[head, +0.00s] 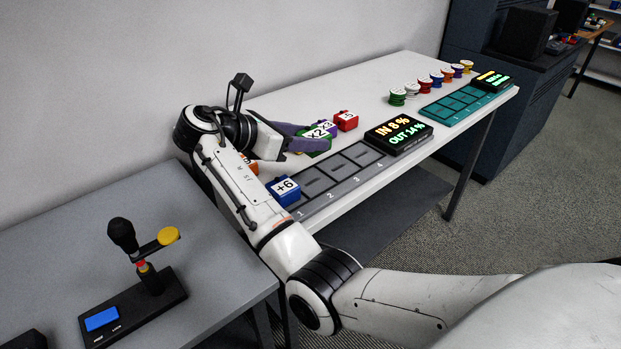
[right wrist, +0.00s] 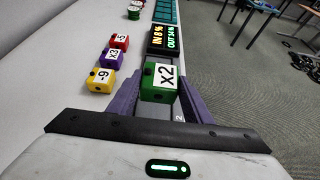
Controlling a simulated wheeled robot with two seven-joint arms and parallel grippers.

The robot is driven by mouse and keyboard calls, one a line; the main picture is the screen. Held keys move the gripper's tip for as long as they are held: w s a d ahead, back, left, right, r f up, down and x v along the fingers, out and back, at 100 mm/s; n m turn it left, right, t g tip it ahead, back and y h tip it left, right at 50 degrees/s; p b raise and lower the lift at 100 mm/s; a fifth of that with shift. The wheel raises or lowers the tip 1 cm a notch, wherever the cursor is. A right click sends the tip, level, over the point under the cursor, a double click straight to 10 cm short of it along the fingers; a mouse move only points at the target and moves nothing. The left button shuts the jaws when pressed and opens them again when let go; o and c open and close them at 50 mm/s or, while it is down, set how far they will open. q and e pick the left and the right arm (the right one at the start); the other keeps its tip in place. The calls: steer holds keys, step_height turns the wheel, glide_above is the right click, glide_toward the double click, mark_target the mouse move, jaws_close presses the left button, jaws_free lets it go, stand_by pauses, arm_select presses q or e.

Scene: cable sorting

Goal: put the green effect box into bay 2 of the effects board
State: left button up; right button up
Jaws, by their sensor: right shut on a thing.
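The green effect box (right wrist: 158,84), marked x2, is between the purple fingers of my right gripper (right wrist: 160,92), which is shut on it. In the head view the box (head: 318,146) is partly hidden by the finger of my right gripper (head: 308,143). The effects board (head: 344,181) is a dark grey strip with numbered bays. Bay 2 (head: 318,187) is empty. In the right wrist view the box appears over the board, with the number 2 showing just below it; its height cannot be told. My left gripper is not in view.
A blue box (head: 285,190) marked +6 stands in bay 1. Red (right wrist: 120,41), purple (right wrist: 112,59) and yellow (right wrist: 103,82) boxes stand in a row left of the board. A display (head: 398,136) reads IN 8 %, OUT 14 %. A teal board (head: 452,108) and several coloured spools (head: 397,97) are farther off.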

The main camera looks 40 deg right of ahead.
mark_target(281, 185)
step_height(281, 185, down, 9)
steer(key=shift+r+b, duration=0.2)
steer(key=shift+b, duration=0.2)
steer(key=shift+f, duration=0.2)
steer(key=shift+f, duration=0.1)
steer(key=o, duration=1.2)
steer(key=shift+f, duration=0.1)
steer(key=shift+c, duration=0.2)
steer(key=p+v, duration=0.1)
steer(key=v, duration=0.1)
steer(key=p+v, duration=0.2)
steer(key=v, duration=0.1)
steer(key=p+v, duration=0.2)
steer(key=shift+r, duration=0.3)
steer(key=shift+a, duration=0.25)
